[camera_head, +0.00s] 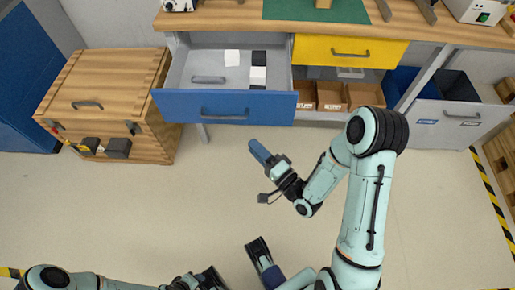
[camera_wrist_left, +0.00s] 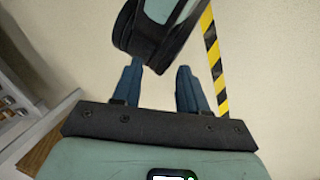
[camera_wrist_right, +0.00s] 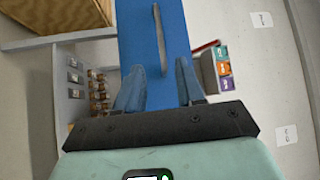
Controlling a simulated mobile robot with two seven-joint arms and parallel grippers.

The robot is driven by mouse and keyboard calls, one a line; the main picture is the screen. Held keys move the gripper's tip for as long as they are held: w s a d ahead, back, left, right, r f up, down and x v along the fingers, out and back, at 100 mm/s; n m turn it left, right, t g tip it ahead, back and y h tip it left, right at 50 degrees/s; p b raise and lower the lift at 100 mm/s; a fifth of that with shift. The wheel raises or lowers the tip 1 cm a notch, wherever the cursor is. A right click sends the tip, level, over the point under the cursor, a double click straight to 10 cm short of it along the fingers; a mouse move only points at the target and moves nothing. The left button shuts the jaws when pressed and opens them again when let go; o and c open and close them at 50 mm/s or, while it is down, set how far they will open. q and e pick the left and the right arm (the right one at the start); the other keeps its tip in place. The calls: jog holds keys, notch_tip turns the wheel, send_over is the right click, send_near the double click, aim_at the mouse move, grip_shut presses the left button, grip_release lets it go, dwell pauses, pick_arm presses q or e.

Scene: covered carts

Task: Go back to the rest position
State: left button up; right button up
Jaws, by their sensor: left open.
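My right gripper (camera_head: 262,153) hangs over the open floor in the middle of the head view, in front of the blue drawer and apart from it. Its fingers (camera_wrist_right: 159,75) are spread and hold nothing in the right wrist view, where a blue panel shows beyond them. My left arm lies low at the bottom left of the head view, and its gripper's fingertips are hard to make out there. In the left wrist view the left gripper (camera_wrist_left: 158,75) is open and empty, with a teal and black part of my own body beyond the fingers.
The blue drawer (camera_head: 225,106) is pulled out, with white and black pieces inside. The yellow drawer (camera_head: 350,51) is beside it under the workbench (camera_head: 225,17). A wooden chest (camera_head: 105,85) stands left, and a grey bin (camera_head: 445,122) right. Floor between is clear.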

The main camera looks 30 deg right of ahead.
jog(key=s+a+f+n+g+p, duration=0.2)
jog(key=f+g+p, duration=0.2)
jog(key=f+g, duration=0.1)
jog(key=s+a+f+n+g+p, duration=0.2)
jog(key=s+f+g+p, duration=0.15)
jog(key=f+p, duration=0.2)
pick_arm(q)
jog(key=s+d+r+g+p, duration=0.1)
jog(key=s+r+p, duration=0.1)
jog(key=r, duration=0.6)
jog(key=s+d+r+g+p, duration=0.1)
jog(key=s+r+p, duration=0.1)
jog(key=r+p, duration=0.3)
notch_tip(320, 180, up, 3)
jog(key=shift+r+h, duration=0.1)
jog(key=shift+h, duration=0.2)
pick_arm(e)
jog(key=s+a+f+n+g, duration=0.2)
jog(key=s+a+n+g, duration=0.1)
jog(key=s+g, duration=0.3)
jog(key=s+a+f+n+g, duration=0.2)
jog(key=s+g, duration=0.3)
jog(key=s, duration=0.6)
jog(key=shift+a+f+n+g, duration=0.15)
jog(key=shift+a+n+g, duration=0.2)
jog(key=shift+a+n, duration=0.2)
